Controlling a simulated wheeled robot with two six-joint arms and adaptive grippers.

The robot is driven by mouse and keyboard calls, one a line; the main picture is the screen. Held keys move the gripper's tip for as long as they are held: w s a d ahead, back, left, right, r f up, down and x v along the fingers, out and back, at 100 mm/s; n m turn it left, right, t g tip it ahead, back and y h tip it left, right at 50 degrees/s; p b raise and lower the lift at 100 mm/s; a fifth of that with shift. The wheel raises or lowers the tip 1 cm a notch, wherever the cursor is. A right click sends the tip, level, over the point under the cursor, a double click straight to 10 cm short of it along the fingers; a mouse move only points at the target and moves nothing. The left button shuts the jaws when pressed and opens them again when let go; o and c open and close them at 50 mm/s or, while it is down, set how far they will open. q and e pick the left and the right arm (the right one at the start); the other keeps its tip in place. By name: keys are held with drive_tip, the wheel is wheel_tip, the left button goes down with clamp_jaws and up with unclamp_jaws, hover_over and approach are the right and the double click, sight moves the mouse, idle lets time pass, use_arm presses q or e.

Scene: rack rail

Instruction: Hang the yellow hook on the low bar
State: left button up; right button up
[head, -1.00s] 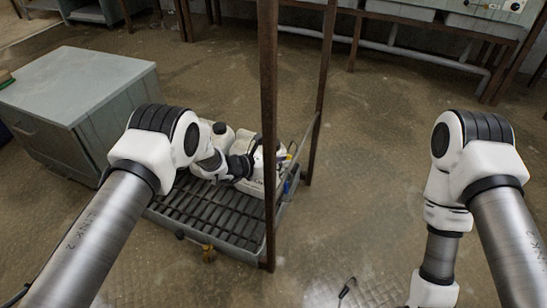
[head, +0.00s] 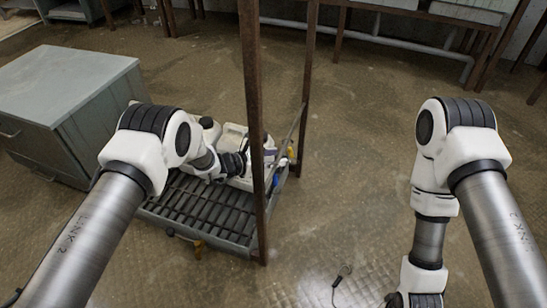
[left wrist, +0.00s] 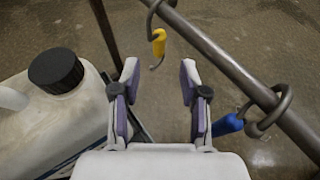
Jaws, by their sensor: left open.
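The yellow hook (left wrist: 159,42) has a yellow grip and grey metal ends. In the left wrist view its upper end curls at a slanting grey bar (left wrist: 235,72), and the grip hangs below. It also shows small in the head view (head: 291,152). My left gripper (left wrist: 159,80) is open and empty. The yellow hook appears beyond its fingertips, between them in the picture and apart from both. In the head view my left wrist partly hides behind the rack post. My right gripper is out of view below the frame.
A blue hook (left wrist: 228,124) is on the same bar, near the right finger. A white jug with a black cap (left wrist: 56,70) stands close at the left. Rusty posts (head: 252,130) rise beside the slatted rack base (head: 200,212). A grey cabinet (head: 75,85) stands left.

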use_arm(q)
drive_tip(key=v, duration=1.2)
drive_tip(key=s+a+f+m+g+y, duration=0.1)
drive_tip(key=s+f+m+g+y, duration=0.1)
drive_tip(key=s+f+g, duration=0.5)
drive_tip(key=s+a+f+m+g+y, duration=0.1)
drive_tip(key=s+a+f+m+y, duration=0.3)
drive_tip(key=s, duration=0.7)
drive_tip(key=s+a+f+m+g+y, duration=0.1)
drive_tip(key=s+a+f+m+y, duration=0.15)
drive_tip(key=s+a+m, duration=0.5)
drive_tip(key=s+a+f+m+y, duration=0.1)
drive_tip(key=s+a+m+y, duration=0.3)
drive_tip(key=s+m, duration=0.65)
wheel_tip(320, 180, up, 38)
drive_tip(key=s+d+t+p, duration=0.1)
drive_tip(key=s+d+p, duration=0.1)
drive_tip(key=p, duration=3.6)
drive_tip(key=shift+s+r+h, duration=0.2)
drive_tip(key=shift+r+h, duration=0.05)
drive_tip(key=shift+h, duration=0.2)
drive_tip(key=shift+d, duration=0.1)
